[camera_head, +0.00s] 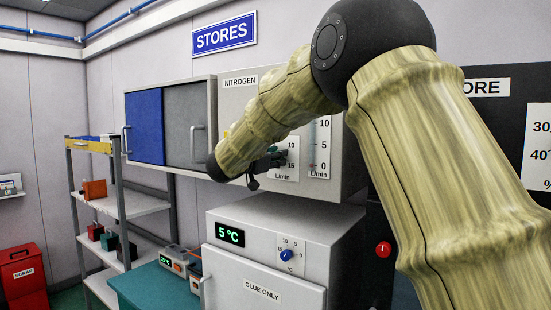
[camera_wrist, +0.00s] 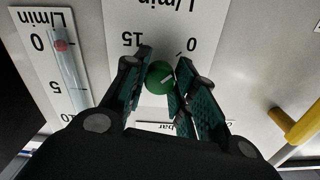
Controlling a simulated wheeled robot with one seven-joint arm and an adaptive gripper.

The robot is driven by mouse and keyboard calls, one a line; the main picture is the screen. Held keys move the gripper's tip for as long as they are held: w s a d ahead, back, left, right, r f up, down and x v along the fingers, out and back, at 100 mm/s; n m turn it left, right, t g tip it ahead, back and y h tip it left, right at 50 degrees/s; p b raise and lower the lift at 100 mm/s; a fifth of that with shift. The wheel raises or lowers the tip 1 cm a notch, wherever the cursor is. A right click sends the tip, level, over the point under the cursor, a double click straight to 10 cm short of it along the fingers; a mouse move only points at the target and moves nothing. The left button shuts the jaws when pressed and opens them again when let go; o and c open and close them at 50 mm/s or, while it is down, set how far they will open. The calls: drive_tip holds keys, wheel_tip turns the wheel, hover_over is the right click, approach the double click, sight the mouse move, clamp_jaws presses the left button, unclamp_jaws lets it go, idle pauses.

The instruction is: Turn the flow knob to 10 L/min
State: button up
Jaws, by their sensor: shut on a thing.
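My gripper (camera_wrist: 162,70) is shut on the knob, one dark green finger pad on each side. In the head view my gripper (camera_head: 266,166) is at the nitrogen panel and the knob is hidden. The flow gauge (camera_wrist: 62,65) beside it has a red float near the 0 mark; its plate also shows in the head view (camera_head: 319,147).
A yellow handle (camera_wrist: 297,125) sticks out on the right in the wrist view. Below the nitrogen panel is a white cabinet (camera_head: 270,270) with a blue knob (camera_head: 287,255). A cupboard with a grey door (camera_head: 188,120) is to the left. A shelf rack (camera_head: 120,205) stands further left.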

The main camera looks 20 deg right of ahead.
drive_tip(key=shift+f, duration=0.1)
drive_tip(key=shift+m+b, duration=17.7)
drive_tip(key=shift+b, duration=1.25)
drive_tip(key=shift+r, duration=0.2)
drive_tip(key=o, duration=1)
drive_tip(key=shift+o, duration=0.2)
